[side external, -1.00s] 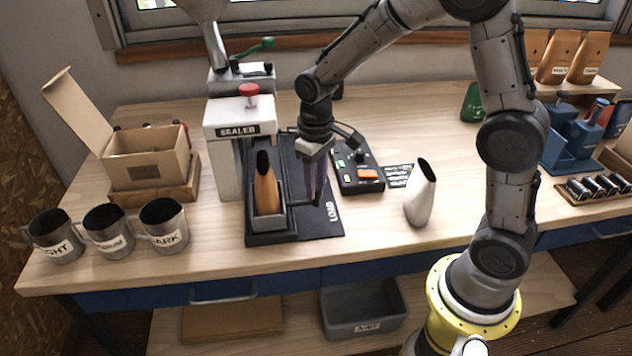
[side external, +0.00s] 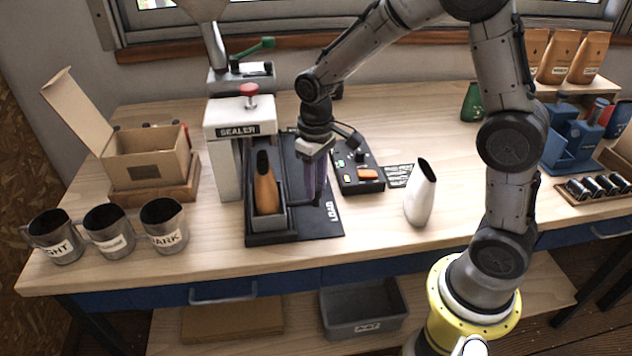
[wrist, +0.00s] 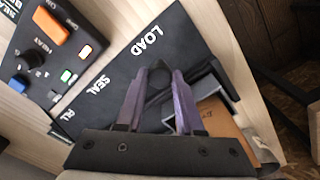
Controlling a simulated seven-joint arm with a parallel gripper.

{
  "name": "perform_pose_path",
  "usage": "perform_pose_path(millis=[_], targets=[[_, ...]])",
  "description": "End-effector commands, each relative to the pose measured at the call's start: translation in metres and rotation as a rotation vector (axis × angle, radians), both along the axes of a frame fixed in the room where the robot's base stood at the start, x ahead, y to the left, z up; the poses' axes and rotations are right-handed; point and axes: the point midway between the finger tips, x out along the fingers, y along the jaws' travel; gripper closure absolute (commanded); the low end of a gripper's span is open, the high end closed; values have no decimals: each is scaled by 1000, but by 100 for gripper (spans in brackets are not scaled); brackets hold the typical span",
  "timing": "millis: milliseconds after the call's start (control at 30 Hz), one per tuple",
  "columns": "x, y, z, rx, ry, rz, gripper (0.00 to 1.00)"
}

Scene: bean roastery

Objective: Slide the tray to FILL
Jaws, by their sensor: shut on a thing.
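The grey tray (side external: 268,223) sits at the front, LOAD end of the black track (side external: 318,228). An open-topped orange-brown bag (side external: 266,192) stands in it. My gripper (side external: 315,198) is right of the tray, low over the track, shut on the dark handle that reaches out from the tray's side. In the wrist view, the purple fingers of my gripper (wrist: 157,76) close around the dark handle end, with the tray (wrist: 193,92) and bag (wrist: 224,126) to the right. LOAD and SEAL show there; the third label is partly hidden.
The white sealer (side external: 232,130) stands behind and left of the tray. A control box (side external: 357,178) lies right of the track, with a white bag (side external: 421,192) beyond it. Several metal cups (side external: 164,224) and an open carton (side external: 148,160) stand left.

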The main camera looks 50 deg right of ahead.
Motion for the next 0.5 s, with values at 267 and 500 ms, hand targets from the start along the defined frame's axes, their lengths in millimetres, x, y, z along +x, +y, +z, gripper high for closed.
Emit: perform_pose_path(millis=[267, 500], targets=[[5, -5, 1, 0, -1, -1, 100], [24, -25, 0, -1, -1, -4, 100]])
